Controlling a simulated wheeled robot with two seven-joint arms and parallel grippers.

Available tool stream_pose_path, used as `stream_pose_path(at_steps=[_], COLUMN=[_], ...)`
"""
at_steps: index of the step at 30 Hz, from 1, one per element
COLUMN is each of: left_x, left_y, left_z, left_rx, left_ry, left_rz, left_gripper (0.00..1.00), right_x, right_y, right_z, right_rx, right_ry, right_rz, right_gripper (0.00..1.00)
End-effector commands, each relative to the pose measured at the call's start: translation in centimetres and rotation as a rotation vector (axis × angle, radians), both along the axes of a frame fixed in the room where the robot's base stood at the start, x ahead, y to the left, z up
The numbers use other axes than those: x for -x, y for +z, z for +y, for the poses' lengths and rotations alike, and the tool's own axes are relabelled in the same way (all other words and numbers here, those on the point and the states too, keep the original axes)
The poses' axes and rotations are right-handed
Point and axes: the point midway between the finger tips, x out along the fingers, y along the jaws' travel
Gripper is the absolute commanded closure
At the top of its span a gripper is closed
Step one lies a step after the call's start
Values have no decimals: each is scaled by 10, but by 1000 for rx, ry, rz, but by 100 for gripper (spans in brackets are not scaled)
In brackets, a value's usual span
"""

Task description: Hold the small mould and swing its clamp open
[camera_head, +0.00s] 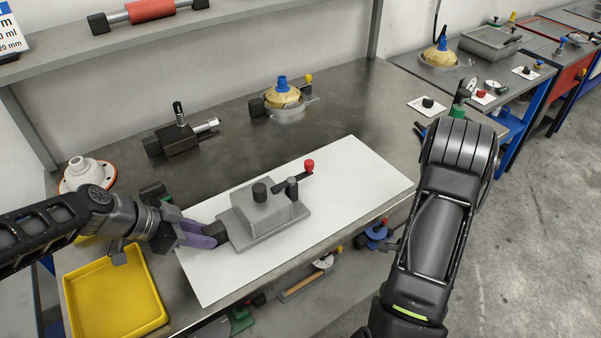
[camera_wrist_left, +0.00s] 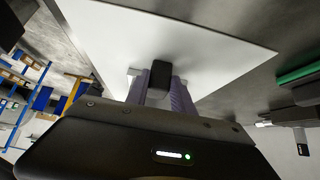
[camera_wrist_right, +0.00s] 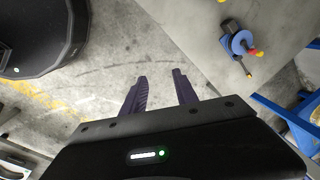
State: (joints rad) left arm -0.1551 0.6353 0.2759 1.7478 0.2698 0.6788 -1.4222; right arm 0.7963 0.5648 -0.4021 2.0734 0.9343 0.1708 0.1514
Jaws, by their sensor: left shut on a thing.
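The small mould (camera_head: 262,222) is a grey block on a flat base, lying on the white sheet (camera_head: 345,185), with a black knob on top. Its clamp (camera_head: 291,186) is a dark arm at the right end, with a red-knobbed lever (camera_head: 309,166) reaching up to the right. My left gripper (camera_head: 212,234) is shut on the dark handle block at the mould's left end; the block shows between the purple fingers in the left wrist view (camera_wrist_left: 159,82). My right gripper (camera_wrist_right: 159,76) is open and empty over the floor; my right arm hides it in the head view.
A yellow tray (camera_head: 73,288) stands at the front left. A white flanged part (camera_head: 88,172), a dark device (camera_head: 178,138) and a gold-domed part (camera_head: 283,96) stand behind the sheet. A lower shelf holds several tools.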

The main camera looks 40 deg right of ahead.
Motion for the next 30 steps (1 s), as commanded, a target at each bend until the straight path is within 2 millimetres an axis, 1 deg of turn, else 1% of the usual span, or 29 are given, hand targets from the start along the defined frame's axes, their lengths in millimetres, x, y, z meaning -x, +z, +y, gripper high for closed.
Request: stream_pose_path(at_steps=[1,2,3,5,6,8,9,11,12,14,15,17,18,20,21,23,24,25,26,27,29,30], left_x=[0,0,0,0,0,0,0,0,0,0,0,0,0,0,0,0,0,0,0,0,0,0], left_y=[0,0,0,0,0,0,0,0,0,0,0,0,0,0,0,0,0,-1,-1,-1,0,0], left_z=[0,0,0,0,0,0,0,0,0,0,0,0,0,0,0,0,0,0,0,0,0,0], left_rx=[-1,-1,-1,-1,-1,-1,-1,-1,-1,-1,-1,0,-1,0,0,0,0,0,0,0,0,0], left_ry=[0,0,0,0,0,0,0,0,0,0,0,0,0,0,0,0,0,0,0,0,0,0], left_rz=[0,0,0,0,0,0,0,0,0,0,0,0,0,0,0,0,0,0,0,0,0,0], left_gripper=[100,100,100,100,100,100,100,100,100,100,100,100,100,100,100,100,100,100,100,100,100,100], right_x=[5,8,9,9,5,-3,-9,-16,-20,-25,-28,-30,-30,-28,-26,-25,-31,-41,-54,-71,-94,-109], right_y=[15,24,38,61,78,105,124,152,172,202,222,253,274,305,326,358,379,391,396,397,398,398], right_z=[-26,-39,-56,-79,-92,-109,-119,-132,-140,-153,-159,-170,-176,-185,-190,-195,-192,-186,-176,-161,-138,-122], right_rx=[42,65,95,145,177,228,260,310,344,397,431,485,521,574,610,663,693,705,701,687,666,650], right_ry=[-21,-26,-28,-18,-2,31,56,91,115,146,167,193,209,231,245,280,329,391,462,552,680,764], right_rz=[-11,-18,-27,-44,-57,-76,-90,-108,-120,-136,-146,-162,-171,-184,-192,-205,-212,-214,-208,-199,-186,-179], right_gripper=[65,65,65,65,65,65,65,65,65,65,65,65,65,65,65,65,65,65,65,65,65,65])
